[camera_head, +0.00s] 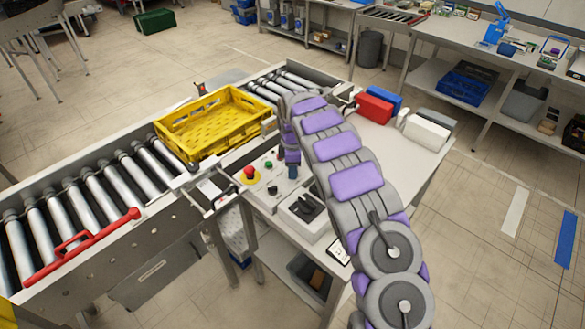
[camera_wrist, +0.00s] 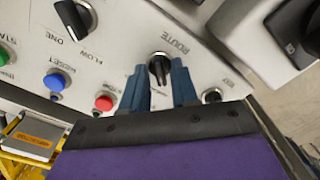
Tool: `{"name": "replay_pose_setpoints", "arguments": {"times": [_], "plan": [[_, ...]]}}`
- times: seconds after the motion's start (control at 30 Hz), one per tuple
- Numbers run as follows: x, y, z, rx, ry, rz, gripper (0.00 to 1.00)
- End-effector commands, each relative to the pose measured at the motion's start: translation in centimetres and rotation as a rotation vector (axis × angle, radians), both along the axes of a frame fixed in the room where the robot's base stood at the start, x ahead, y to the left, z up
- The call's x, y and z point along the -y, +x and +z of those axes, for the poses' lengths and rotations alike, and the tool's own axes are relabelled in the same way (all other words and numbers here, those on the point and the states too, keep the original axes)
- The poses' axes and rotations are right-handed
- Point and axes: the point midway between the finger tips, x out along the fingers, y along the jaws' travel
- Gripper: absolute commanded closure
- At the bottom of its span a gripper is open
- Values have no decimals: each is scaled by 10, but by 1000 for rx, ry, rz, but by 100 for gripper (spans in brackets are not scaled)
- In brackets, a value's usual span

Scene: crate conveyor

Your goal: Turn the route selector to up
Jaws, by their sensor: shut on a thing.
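The route selector (camera_wrist: 159,65) is a black rotary knob on a pale round base, beside the printed word ROUTE on the light control panel (camera_wrist: 120,50). In the wrist view, the blue fingers of my gripper (camera_wrist: 158,72) stand on either side of the knob and are shut on it. In the head view, my gripper (camera_head: 291,171) reaches down to the panel and hides the selector. I cannot clearly read which setting the knob points to.
A yellow crate (camera_head: 213,124) sits on the roller conveyor (camera_head: 90,192) beside the panel. A red emergency button (camera_head: 249,172) is left of my gripper. In the wrist view, another black knob (camera_wrist: 75,18), a blue button (camera_wrist: 55,82) and a red button (camera_wrist: 104,103) are close by.

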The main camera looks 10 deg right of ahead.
Motion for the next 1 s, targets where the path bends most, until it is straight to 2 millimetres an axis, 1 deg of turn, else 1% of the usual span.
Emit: {"name": "replay_pose_setpoints", "arguments": {"times": [0.03,0.1,0.33,0.47,0.67,1.0], "plan": [[0,1,0,2,0,0,95],[0,1,0,2,0,0,100],[0,1,1,3,-1,-18,100],[0,1,2,3,-1,-63,100],[-1,2,4,6,1,-191,100],[0,1,4,4,0,-507,100]]}}
